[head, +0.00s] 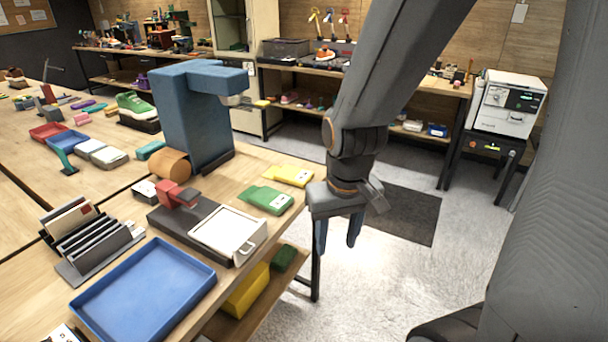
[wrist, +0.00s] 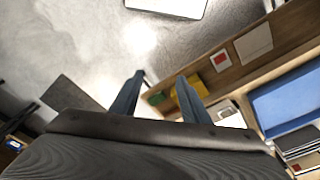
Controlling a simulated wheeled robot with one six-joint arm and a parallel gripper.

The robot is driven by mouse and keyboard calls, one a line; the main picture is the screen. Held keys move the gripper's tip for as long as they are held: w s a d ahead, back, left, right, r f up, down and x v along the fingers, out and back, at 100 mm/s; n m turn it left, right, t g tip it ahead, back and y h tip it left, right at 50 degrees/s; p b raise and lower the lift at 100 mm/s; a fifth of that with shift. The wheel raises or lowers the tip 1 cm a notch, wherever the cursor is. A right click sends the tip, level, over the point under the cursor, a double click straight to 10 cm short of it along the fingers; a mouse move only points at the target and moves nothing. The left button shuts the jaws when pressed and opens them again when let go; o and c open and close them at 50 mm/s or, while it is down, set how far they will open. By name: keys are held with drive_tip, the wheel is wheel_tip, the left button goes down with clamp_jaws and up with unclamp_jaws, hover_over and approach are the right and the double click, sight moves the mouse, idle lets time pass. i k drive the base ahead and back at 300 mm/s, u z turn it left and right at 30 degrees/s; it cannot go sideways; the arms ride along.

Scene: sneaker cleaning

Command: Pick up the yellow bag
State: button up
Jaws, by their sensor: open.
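A flat yellow bag (head: 292,175) lies at the right edge of the workbench, just behind a flat green one (head: 268,199). My gripper (head: 338,240) is open and empty, with its blue fingers pointing down. In the head view it appears to the right of the yellow bag, beyond the bench edge and apart from it. In the wrist view, the open fingers (wrist: 160,78) hang over the floor and shelf edge. A yellow block-like item (head: 246,291) sits on the lower shelf; it seems to show in the wrist view too (wrist: 194,79). The bench-top bag is not clear there.
A white tray (head: 222,262) and a blue tray (head: 88,319) lie on the near bench. A tall blue machine (head: 190,115) stands behind the bags. A green item (head: 284,258) is on the lower shelf. The floor right of the bench is clear around a dark mat (head: 408,212).

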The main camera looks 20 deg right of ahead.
sight(294, 176)
drive_tip(key=u, duration=0.5)
drive_tip(key=k, duration=0.65)
drive_tip(key=u, duration=0.55)
drive_tip(key=i, duration=0.75)
drive_tip(key=z, duration=1)
drive_tip(key=i, duration=0.85)
drive_tip(key=z, duration=0.9)
